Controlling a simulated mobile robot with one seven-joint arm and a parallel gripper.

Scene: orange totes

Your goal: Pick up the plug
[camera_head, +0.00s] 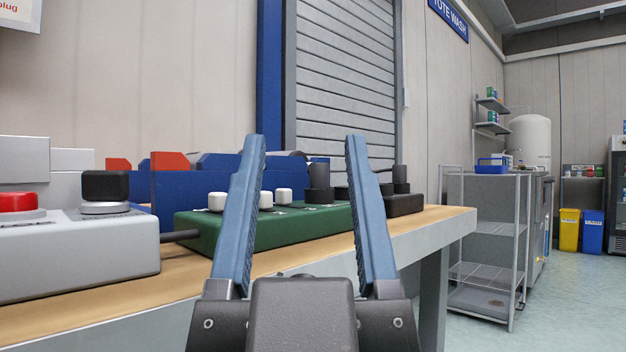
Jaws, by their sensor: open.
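My gripper (304,140) is open and empty, its two blue fingers pointing up and forward in front of the workbench. A black block with a dark cylindrical piece (402,190) stands at the box's right end, just right of the right finger. I cannot tell for sure which of these dark pieces is the plug. The right finger hides part of the green box and whatever lies behind it.
The wooden bench top (452,214) runs across the view. A grey control box (75,250) with a red button (18,202) and a black knob (105,186) sits at left. Blue bins (175,195) stand behind. A metal rack (487,240) stands beyond clear floor at right.

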